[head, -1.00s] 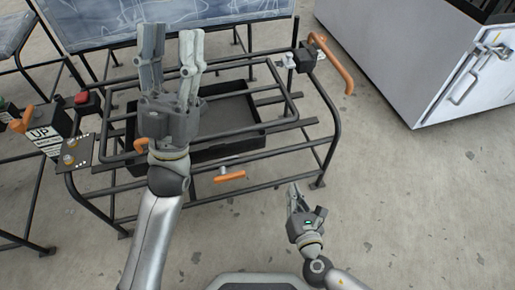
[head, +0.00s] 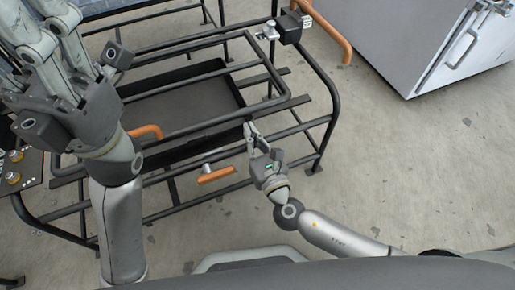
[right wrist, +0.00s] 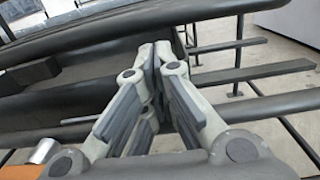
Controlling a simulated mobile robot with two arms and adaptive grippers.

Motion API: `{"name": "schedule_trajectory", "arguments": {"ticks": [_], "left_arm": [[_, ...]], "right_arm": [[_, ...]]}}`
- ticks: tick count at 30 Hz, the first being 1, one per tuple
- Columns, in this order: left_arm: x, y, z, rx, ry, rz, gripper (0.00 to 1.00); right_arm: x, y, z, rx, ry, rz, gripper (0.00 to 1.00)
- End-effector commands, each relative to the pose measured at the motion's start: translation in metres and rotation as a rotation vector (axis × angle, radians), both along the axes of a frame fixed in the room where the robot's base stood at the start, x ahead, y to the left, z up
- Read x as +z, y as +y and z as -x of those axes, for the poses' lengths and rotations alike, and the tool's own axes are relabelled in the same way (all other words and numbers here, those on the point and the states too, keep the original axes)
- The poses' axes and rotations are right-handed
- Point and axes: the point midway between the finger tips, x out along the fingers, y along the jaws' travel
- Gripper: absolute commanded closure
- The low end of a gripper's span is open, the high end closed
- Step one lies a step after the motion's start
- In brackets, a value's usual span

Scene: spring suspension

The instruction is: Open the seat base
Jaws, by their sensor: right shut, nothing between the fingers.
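The seat base is a black tubular frame (head: 190,132) around a dark shallow tray (head: 185,102). An orange lever (head: 216,175) sits on its front rails, and another orange handle (head: 146,132) is at its left. My right gripper (head: 249,126) is shut and empty, its fingertips by the front right rail of the frame. In the right wrist view its fingers (right wrist: 155,55) are together just in front of the dark bars; whether they touch is unclear. My left gripper (head: 45,40) is large at the upper left, its fingers apart and empty, hiding the frame's left part.
A white cabinet (head: 405,45) stands at the upper right. A control panel (head: 15,165) is at the left edge. The concrete floor at the right is clear.

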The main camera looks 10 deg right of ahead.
Motion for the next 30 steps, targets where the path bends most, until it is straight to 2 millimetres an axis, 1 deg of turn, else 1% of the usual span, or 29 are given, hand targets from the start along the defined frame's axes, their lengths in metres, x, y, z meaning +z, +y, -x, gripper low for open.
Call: {"name": "schedule_trajectory", "arguments": {"ticks": [1,3,7,21,30], "left_arm": [[0.000,0.000,0.001,0.001,-0.006,0.000,0.58],[0.001,0.000,0.001,0.000,-0.009,-0.001,0.58],[0.002,-0.001,0.001,0.001,-0.012,-0.002,0.58],[0.005,-0.001,0.002,0.001,-0.017,-0.001,0.58],[0.009,0.001,0.001,-0.002,0.002,0.007,0.58]], "right_arm": [[-0.001,0.002,-0.006,0.000,-0.001,0.001,1.00],[0.000,0.004,-0.012,0.001,0.000,-0.001,1.00],[0.000,0.005,-0.017,0.001,0.001,0.001,1.00],[0.002,0.005,-0.018,0.001,0.003,0.001,1.00],[0.010,0.005,-0.018,0.000,0.018,0.005,1.00]]}}
